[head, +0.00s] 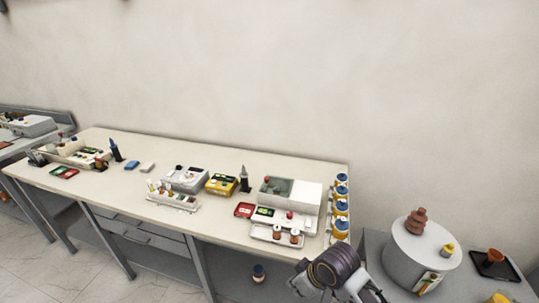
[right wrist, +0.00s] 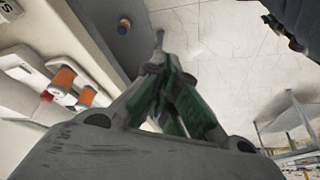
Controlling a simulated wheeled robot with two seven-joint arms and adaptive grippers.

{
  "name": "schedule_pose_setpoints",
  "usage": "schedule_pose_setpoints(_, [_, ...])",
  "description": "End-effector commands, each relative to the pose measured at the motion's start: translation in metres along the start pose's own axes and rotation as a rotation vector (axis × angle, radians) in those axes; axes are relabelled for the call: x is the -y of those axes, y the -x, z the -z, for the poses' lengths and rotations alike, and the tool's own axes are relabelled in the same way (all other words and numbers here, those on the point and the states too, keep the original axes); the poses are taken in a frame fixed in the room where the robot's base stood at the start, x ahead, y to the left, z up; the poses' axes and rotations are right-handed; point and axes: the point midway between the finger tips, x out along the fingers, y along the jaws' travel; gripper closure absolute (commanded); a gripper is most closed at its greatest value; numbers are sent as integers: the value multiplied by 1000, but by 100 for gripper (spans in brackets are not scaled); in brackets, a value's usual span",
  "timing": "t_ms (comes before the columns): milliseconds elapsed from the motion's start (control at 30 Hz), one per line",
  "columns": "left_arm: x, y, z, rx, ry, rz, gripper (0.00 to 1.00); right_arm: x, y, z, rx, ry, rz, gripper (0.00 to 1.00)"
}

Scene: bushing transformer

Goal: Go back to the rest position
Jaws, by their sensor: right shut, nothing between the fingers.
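My right gripper (right wrist: 160,42) is shut and empty in the right wrist view, its fingers meeting above the floor beside the workbench. In the head view my right arm shows at the bottom, in front of the bench's right end. The white round transformer (head: 400,262) stands to the right of the arm, with a brown ribbed bushing (head: 416,222) upright on its top and a small yellow part (head: 447,250) beside it. My left gripper is in neither view.
The workbench (head: 130,143) carries several instruments, including a grey and white box (head: 308,194) and a yellow meter (head: 221,183). Blue-and-yellow containers (head: 341,207) line its right end. A black tray (head: 505,270) with an orange part (head: 494,256) lies at far right. Open floor (right wrist: 215,30) shows below the gripper.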

Motion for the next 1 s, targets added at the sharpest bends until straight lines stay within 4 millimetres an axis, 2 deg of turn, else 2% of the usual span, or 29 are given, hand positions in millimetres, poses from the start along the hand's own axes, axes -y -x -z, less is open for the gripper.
schedule_pose_setpoints(367, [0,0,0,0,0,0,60,-10,9,-47,-6,-215,-72,100])
schedule_pose_setpoints(800, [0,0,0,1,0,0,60,-28,26,-117,37,-446,-190,100])
schedule_pose_setpoints(1000, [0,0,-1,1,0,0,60,-32,32,-137,55,-500,-226,100])
